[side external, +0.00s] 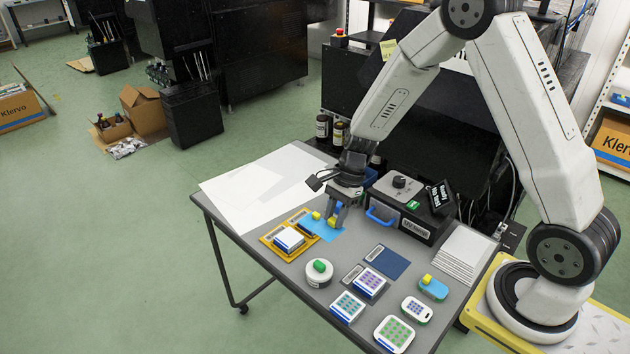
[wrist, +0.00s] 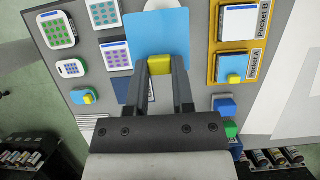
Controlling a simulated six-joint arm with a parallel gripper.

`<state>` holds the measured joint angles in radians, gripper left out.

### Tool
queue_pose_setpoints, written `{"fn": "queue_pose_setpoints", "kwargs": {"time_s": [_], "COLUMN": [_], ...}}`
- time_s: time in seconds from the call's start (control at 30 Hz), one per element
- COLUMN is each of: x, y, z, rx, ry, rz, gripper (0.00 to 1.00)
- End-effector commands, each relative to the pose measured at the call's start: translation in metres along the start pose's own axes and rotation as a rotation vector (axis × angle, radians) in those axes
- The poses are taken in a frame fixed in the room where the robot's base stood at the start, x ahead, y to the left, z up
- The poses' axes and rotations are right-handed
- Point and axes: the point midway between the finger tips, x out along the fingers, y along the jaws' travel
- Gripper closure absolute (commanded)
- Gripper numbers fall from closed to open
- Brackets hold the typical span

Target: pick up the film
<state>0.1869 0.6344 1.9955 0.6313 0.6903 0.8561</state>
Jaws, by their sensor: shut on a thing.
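The film is a light-blue sheet (side external: 322,230) with a yellow tab (side external: 331,222). It also shows in the wrist view as a light-blue sheet (wrist: 159,32), with its yellow tab (wrist: 160,65) between my fingers. My gripper (side external: 336,212) points down and is shut on this tab; the wrist view shows the gripper (wrist: 160,75) too.
The yellow tray (side external: 268,240) beside the film has Pocket A and Pocket B, both occupied. A round white object with a green knob (side external: 319,271) and several patterned blocks stand in front. White paper (side external: 240,205) covers the left.

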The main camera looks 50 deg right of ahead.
Motion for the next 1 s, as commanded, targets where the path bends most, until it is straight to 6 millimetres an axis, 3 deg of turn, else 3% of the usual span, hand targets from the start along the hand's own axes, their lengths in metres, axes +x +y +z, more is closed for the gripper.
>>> {"fn": "queue_pose_setpoints", "kwargs": {"time_s": [0.7, 1.0], "x": [-0.0012, -0.0104], "y": [0.0019, 0.0015], "z": [0.0007, 0.0045], "rx": [0.0, -0.001], "ry": [0.0, -0.001], "rz": [0.0, -0.001], "gripper": [0.94, 0.94]}}
